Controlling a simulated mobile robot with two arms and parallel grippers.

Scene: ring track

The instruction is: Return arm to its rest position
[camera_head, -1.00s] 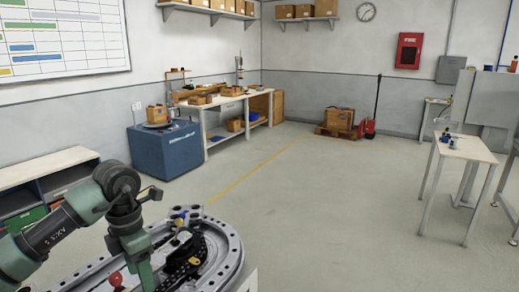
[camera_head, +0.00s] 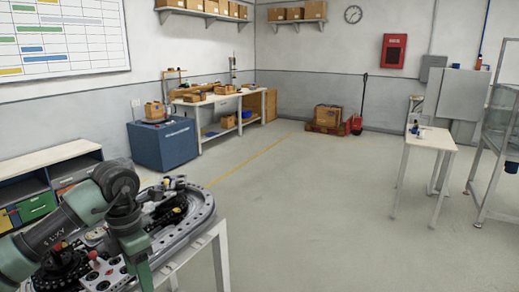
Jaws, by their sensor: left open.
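My left arm comes in from the lower left and bends downward at a dark joint. My left gripper (camera_head: 141,268) hangs at its end over the near side of the ring track, at the bottom of the picture. It is open, and I see nothing held in it. Its fingertips are hard to make out. The grey ring track (camera_head: 205,222) lies on a white-legged table (camera_head: 222,262), with dark fixtures and small parts inside it. The arm hides part of the track. My right gripper is not in view.
A low shelf with bins (camera_head: 45,165) stands at the left. Behind are a blue cabinet (camera_head: 165,147) and a workbench (camera_head: 222,98). A small white table (camera_head: 432,137) and a metal rack (camera_head: 497,150) stand at the right. The middle floor is clear.

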